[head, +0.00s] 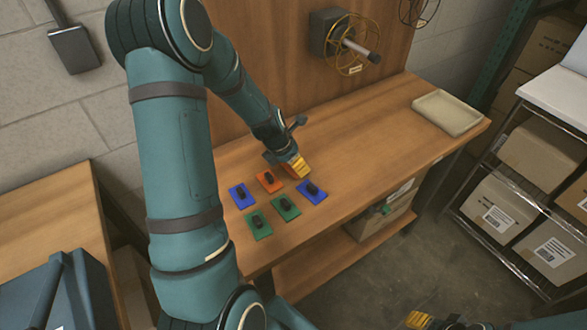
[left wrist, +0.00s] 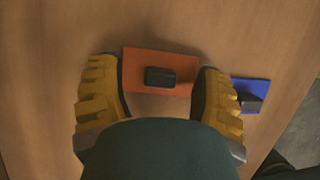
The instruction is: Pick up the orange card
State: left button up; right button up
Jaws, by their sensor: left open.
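In the left wrist view an orange card (left wrist: 160,72) with a black knob (left wrist: 161,77) lies flat between the fingers of my open left gripper (left wrist: 160,95). The gripper is empty, with a finger by each end of the card; I cannot tell whether they touch it. In the head view my left gripper (head: 293,167) is low over the table and mostly hides the spot below it. An orange card with a black knob (head: 269,180) shows just left of it there. My right gripper (head: 430,321) is partly in view at the bottom edge, its opening unclear.
A blue card (head: 312,191) lies close in front of the left gripper and shows in the wrist view (left wrist: 250,94). Another blue card (head: 243,196) and two green cards (head: 258,224) (head: 286,208) lie nearby. A beige tray (head: 447,113) sits at the right; the table between is clear.

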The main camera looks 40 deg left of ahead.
pick_arm(q)
jog(key=shift+w+f, duration=0.1)
jog(key=shift+f, duration=0.05)
jog(key=c, duration=1.1)
jog(key=shift+o, duration=0.2)
notch_tip(320, 180, up, 10)
jog(key=p, duration=0.4)
